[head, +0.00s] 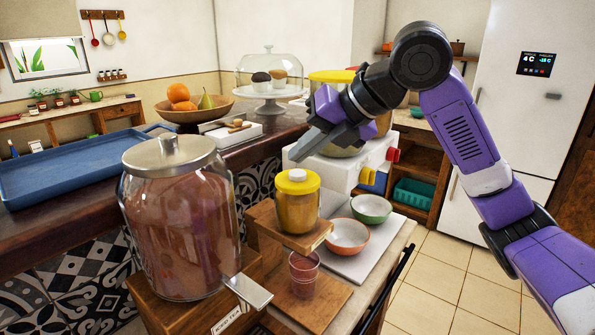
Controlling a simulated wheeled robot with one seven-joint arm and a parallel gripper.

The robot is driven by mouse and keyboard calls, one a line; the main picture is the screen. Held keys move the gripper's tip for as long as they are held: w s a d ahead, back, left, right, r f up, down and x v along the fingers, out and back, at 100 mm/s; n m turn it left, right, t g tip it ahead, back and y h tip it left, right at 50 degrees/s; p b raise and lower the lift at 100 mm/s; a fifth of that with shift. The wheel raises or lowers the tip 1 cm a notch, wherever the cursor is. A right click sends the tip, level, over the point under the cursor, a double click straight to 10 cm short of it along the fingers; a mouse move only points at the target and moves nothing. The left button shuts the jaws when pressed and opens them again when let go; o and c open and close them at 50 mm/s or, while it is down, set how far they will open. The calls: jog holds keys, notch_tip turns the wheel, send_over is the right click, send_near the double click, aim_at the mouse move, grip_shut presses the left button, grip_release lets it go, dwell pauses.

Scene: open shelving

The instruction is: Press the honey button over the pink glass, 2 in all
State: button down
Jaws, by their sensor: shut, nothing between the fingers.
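The honey dispenser (297,211) is an amber jar with a yellow lid, on a wooden stand. A round white button (297,175) sits on top of the lid. A clear pinkish glass (304,274) stands on a wooden board below the stand's overhang; its contents are hard to make out. My gripper (293,159) is shut and empty. Its grey fingertips point down-left and appear just above the white button; from this view I cannot tell whether they touch it.
A big glass jar (180,225) with a metal lid stands left of the honey. A red-brown bowl (347,237) and a green bowl (371,209) sit on a pale tray (378,245) at right. A blue tray (75,163) lies far left.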

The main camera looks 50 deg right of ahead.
aim_at(303, 174)
jog(key=shift+r+p, duration=1.55)
jog(key=shift+r, duration=0.8)
jog(key=shift+f, duration=0.1)
